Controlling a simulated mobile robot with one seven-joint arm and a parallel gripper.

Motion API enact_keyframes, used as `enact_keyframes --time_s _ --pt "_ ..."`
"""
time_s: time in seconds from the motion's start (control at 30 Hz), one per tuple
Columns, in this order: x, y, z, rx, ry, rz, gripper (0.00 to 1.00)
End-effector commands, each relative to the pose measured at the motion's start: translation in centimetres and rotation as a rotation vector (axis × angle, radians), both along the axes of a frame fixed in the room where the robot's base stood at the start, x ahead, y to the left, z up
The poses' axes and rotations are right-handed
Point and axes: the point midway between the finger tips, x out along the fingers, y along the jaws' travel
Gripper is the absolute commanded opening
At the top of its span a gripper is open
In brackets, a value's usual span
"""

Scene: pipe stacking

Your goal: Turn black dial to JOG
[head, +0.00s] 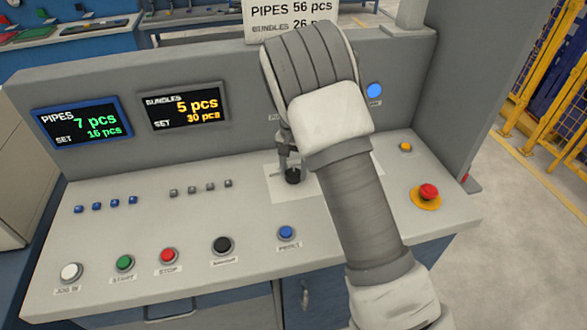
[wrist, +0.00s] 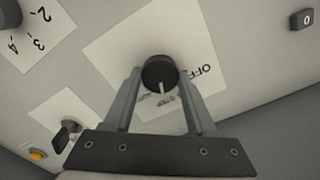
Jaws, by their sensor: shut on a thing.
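The black dial (head: 292,176) sits on a white label plate on the sloped console, partly behind my arm in the head view. In the wrist view the dial (wrist: 160,73) is between my two fingers, with a light pointer line running toward the printed word "STEP". "OFF" is printed to the right of the dial in that view. The word JOG cannot be read here. My gripper (wrist: 158,84) is shut on the dial, one finger on each side. In the head view my gripper (head: 289,160) reaches down to the dial.
A red emergency button (head: 428,192) on a yellow base stands right of my arm. START (head: 124,263), STOP (head: 168,256), black (head: 222,245) and blue (head: 286,233) buttons line the front. Another black knob (wrist: 68,134) shows lower left in the wrist view.

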Motion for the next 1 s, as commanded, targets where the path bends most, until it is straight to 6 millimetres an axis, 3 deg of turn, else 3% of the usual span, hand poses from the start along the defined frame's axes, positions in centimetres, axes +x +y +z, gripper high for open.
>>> enact_keyframes --time_s 1.0 --pt "0.06 -0.02 0.06 0.0 -0.001 0.624 0.01"
